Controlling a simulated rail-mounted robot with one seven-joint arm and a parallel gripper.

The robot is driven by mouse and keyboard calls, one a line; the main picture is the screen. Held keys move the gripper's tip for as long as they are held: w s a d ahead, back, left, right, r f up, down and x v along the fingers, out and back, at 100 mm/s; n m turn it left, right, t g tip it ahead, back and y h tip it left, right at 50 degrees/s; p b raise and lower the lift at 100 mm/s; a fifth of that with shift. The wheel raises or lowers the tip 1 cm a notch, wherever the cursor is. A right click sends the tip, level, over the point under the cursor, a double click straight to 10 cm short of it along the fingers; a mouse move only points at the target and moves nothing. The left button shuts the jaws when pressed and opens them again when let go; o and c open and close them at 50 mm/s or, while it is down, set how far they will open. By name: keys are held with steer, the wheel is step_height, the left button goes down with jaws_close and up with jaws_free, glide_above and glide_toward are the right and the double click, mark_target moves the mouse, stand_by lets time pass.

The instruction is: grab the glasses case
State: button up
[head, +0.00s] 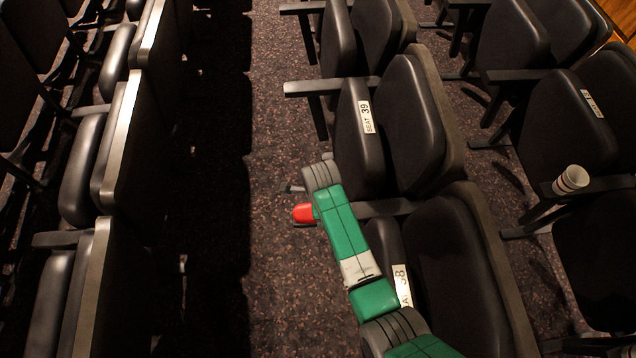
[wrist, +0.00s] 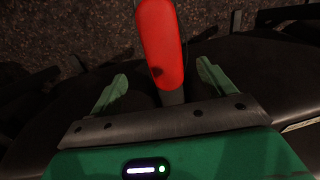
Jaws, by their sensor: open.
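The glasses case appears to be the red, rounded, elongated object (head: 303,213) at the aisle end of a seat armrest, beside my green arm in the head view. In the wrist view the red case (wrist: 160,42) lies lengthwise ahead, on or over a narrow grey armrest. My gripper (wrist: 160,85) is open, with its two green fingers spread to either side of the case's near end and not visibly touching it. In the head view my gripper (head: 296,188) shows only as a small part past the grey wrist; its fingers are hard to make out.
Rows of dark folded seats stand on both sides of a carpeted aisle (head: 275,110). A seat marked 39 (head: 367,117) is just beyond my arm. A paper cup (head: 571,180) stands on an armrest at the right. The aisle floor is clear.

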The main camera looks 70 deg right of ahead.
steer(key=shift+f+b, duration=0.3)
steer(key=shift+f, duration=0.5)
steer(key=f+b, duration=0.1)
steer(key=f, duration=0.1)
steer(key=f+b, duration=0.1)
steer(key=d+f+b, duration=0.1)
steer(key=f, duration=0.1)
steer(key=shift+w+d+f, duration=0.1)
steer(key=shift+w+f, duration=0.25)
steer(key=shift+c, duration=0.4)
steer(key=c, duration=1)
